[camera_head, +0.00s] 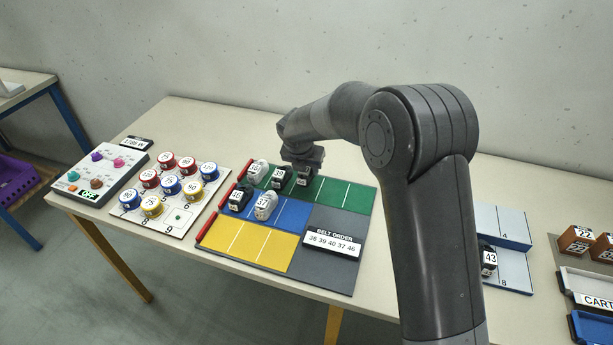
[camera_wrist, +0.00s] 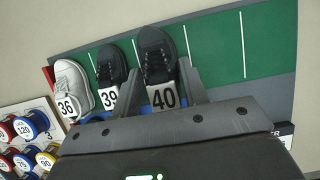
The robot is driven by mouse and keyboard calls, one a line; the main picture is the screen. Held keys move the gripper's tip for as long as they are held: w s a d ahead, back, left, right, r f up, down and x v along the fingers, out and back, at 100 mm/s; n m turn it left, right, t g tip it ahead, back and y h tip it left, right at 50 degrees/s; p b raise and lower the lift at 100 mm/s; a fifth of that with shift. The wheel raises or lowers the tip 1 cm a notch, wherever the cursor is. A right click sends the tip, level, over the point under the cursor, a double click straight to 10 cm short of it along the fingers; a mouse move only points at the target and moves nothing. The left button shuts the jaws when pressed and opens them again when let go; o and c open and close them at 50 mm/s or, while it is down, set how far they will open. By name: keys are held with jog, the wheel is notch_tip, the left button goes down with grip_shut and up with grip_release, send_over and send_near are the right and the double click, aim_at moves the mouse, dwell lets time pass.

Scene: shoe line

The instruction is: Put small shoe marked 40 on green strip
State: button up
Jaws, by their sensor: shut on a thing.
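The small dark shoe marked 40 (camera_wrist: 157,58) is between my gripper's fingers (camera_wrist: 166,88) in the wrist view, with its number tag facing the camera. My gripper (camera_head: 303,166) is shut on it over the green strip (camera_head: 333,191). The shoe also shows below the gripper in the head view (camera_head: 302,179). I cannot tell whether it touches the strip. A dark shoe marked 39 (camera_wrist: 111,66) stands just left of it on the strip, and a light grey shoe marked 36 (camera_wrist: 72,82) stands further left.
The blue strip (camera_head: 290,213) holds a dark shoe (camera_head: 239,200) and a light shoe marked 37 (camera_head: 265,206). The yellow strip (camera_head: 248,242) is empty. A belt order sign (camera_head: 332,242) lies on the grey part. The green strip's right part is free. A shoe marked 43 (camera_head: 488,261) stands at the right.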

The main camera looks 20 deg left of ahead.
jog(key=shift+f, duration=1.85)
jog(key=shift+f, duration=0.1)
jog(key=o, duration=1)
jog(key=v, duration=1.2)
